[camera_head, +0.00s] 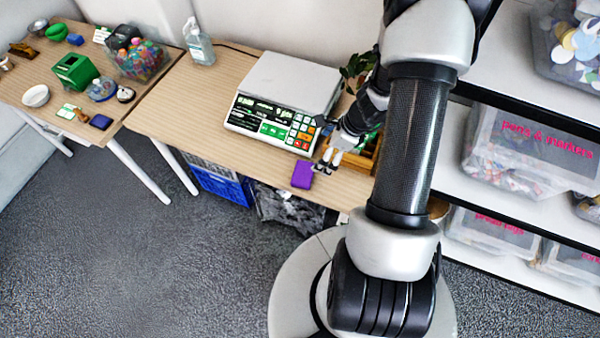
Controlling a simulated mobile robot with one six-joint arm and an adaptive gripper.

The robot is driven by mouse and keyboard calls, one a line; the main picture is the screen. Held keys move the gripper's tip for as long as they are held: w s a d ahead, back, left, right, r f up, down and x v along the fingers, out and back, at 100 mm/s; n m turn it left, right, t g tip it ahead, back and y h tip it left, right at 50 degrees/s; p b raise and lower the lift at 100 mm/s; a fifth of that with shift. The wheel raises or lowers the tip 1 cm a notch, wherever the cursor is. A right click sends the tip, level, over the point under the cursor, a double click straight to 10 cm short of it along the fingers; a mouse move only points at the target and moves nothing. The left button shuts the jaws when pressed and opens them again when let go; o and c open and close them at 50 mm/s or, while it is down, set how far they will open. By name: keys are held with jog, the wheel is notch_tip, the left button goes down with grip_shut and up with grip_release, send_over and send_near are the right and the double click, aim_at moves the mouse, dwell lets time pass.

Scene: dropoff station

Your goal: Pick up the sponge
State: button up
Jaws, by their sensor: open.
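A purple block that looks like the sponge (302,174) lies at the front edge of the wooden table, just in front of the weighing scale. My gripper (327,161) is just to the right of the purple block, with its light fingertips pointing down near the table. The gripper is open, and nothing shows between its fingers. I cannot tell whether a fingertip touches the block. My arm hides part of the table to the right.
The weighing scale (284,100) stands close behind the block. A wooden crate (362,158) and a plant (357,68) are partly hidden behind my arm. A sanitizer bottle (198,42) stands at the back. Shelves with clear bins (530,150) are at right. Small items crowd the left table.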

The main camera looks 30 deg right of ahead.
jog(key=b, duration=0.4)
send_over(304, 172)
jog(key=s+d, duration=0.2)
jog(key=f, duration=0.8)
jog(key=shift+w+f, duration=0.2)
jog(key=shift+w, duration=0.05)
jog(key=b+x, duration=0.2)
jog(key=x, duration=0.3)
jog(key=shift+s+a+f, duration=0.1)
jog(key=shift+a+f, duration=0.05)
jog(key=shift+a, duration=0.05)
jog(key=c, duration=0.8)
